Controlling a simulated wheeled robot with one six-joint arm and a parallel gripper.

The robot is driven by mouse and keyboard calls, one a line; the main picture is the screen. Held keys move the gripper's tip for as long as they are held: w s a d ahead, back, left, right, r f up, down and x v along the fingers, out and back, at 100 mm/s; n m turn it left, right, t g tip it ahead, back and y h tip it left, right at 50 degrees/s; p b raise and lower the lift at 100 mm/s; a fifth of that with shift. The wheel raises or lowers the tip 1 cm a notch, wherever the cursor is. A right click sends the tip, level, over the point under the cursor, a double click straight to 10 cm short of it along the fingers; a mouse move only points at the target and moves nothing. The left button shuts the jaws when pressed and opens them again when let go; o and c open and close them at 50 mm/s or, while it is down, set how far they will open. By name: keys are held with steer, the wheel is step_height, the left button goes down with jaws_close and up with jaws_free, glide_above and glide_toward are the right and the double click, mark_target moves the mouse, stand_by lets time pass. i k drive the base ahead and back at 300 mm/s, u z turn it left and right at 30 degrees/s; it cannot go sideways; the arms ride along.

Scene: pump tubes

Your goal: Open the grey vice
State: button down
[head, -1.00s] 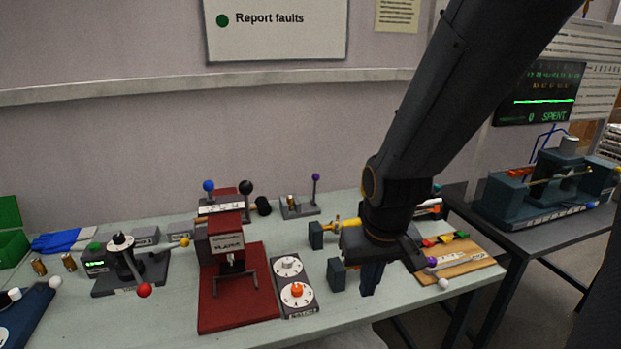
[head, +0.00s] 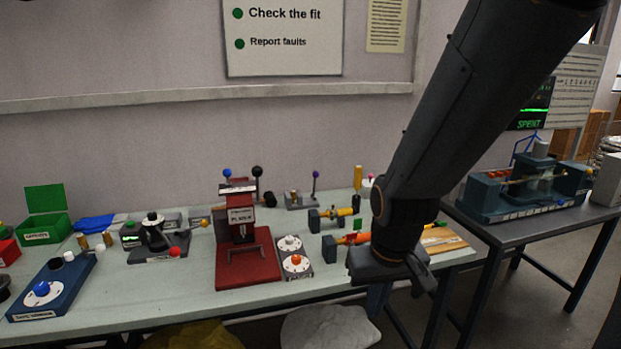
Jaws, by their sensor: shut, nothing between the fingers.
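Dark grey vice-like jaw blocks (head: 329,246) stand near the front of the bench, just left of my gripper. An orange-and-yellow tube (head: 353,239) lies beside them, its right end passing behind my arm. A second pair of dark grey blocks (head: 314,221) with a yellow piece (head: 338,213) sits just behind. I cannot tell which of these is the grey vice, or how wide its jaws stand. My gripper (head: 385,285) hangs at the bench's front edge, shut and empty, apart from the blocks. Its fingertips are hard to make out, and my arm hides the bench behind it.
A red press (head: 245,268) and a grey two-dial box (head: 291,255) stand left of the blocks. A wooden board (head: 440,240) lies right of my arm. Thin lever posts (head: 316,184) stand at the back. A second table (head: 520,235) with a dark machine is at right.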

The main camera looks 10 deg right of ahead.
mark_target(316, 173)
steer(key=z, duration=0.3)
steer(key=i, duration=1.4)
steer(key=u, duration=0.55)
